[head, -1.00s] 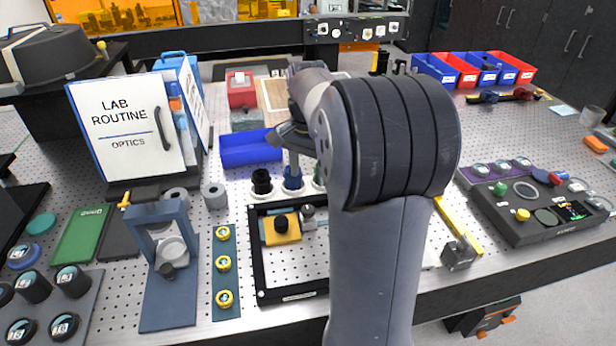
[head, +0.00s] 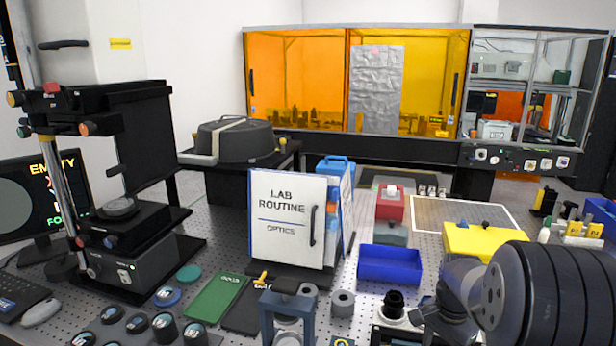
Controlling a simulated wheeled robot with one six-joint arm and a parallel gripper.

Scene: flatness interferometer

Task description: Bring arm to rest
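My arm enters at the lower right of the head view, its dark ribbed joint large in the corner. My gripper (head: 428,314) shows only in part as a dark shape beside the grey wrist, low over the bench near a black knob-like part (head: 393,304). Its fingertips are hidden or too small to make out, so I cannot tell whether it is open or shut. No held thing is visible.
A blue bin (head: 390,264) stands just behind my gripper, and a yellow box (head: 484,240) behind my wrist. The Lab Routine binder (head: 287,220) stands left of the bin. The interferometer stand (head: 125,215) and a monitor reading EMPTY (head: 40,200) are at far left.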

